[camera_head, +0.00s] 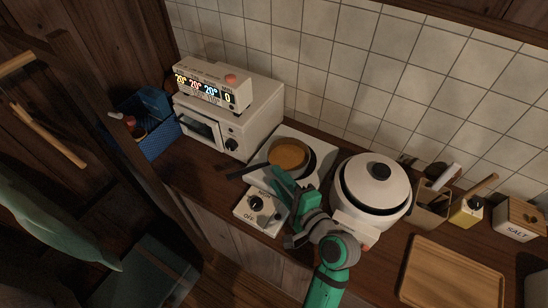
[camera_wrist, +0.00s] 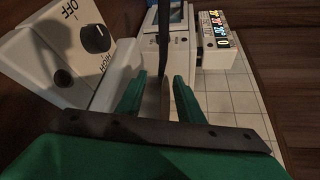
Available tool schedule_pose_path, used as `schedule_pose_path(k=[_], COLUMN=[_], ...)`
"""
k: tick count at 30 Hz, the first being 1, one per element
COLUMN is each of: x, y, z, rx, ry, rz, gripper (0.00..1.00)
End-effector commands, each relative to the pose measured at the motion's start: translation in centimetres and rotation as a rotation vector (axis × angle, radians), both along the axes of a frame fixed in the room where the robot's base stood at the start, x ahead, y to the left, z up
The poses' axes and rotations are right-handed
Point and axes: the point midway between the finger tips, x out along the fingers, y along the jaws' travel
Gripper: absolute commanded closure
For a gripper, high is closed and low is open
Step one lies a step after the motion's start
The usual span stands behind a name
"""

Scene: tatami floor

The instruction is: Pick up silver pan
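The pan (camera_head: 288,152) sits on the white stove, with an orange-brown inside and a dark handle reaching left. My gripper (camera_head: 279,180) is over the near side of the stove, close to the pan's near edge. In the wrist view, the two green fingers of my gripper (camera_wrist: 160,80) stand apart. A dark handle (camera_wrist: 163,30) runs upward in the picture between and beyond the fingertips, and a greyish strip shows between the fingers. I cannot tell whether either finger touches it. The pan's bowl is not clearly seen in the wrist view.
The stove's control box (camera_head: 257,207) with a knob is left of my gripper. A white lidded pot (camera_head: 373,190) stands close on the right. A toaster oven (camera_head: 240,115) with a lit display unit (camera_head: 212,84) is behind left. A wooden tray (camera_head: 452,276) lies right.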

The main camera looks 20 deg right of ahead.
Motion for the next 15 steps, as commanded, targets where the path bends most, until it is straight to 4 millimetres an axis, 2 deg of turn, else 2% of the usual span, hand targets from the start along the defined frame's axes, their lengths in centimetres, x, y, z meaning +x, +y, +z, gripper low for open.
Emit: schedule_pose_path(k=[3, 11, 15], x=[1.7, 3.5, 5.3], y=[0.1, 0.4, 0.5], z=[-0.3, -0.6, -0.8], rx=[0.001, 0.0, -0.001], ry=[-0.001, 0.0, 0.001], rz=[-0.001, -0.003, 0.001], gripper=[0.66, 0.66, 0.66])
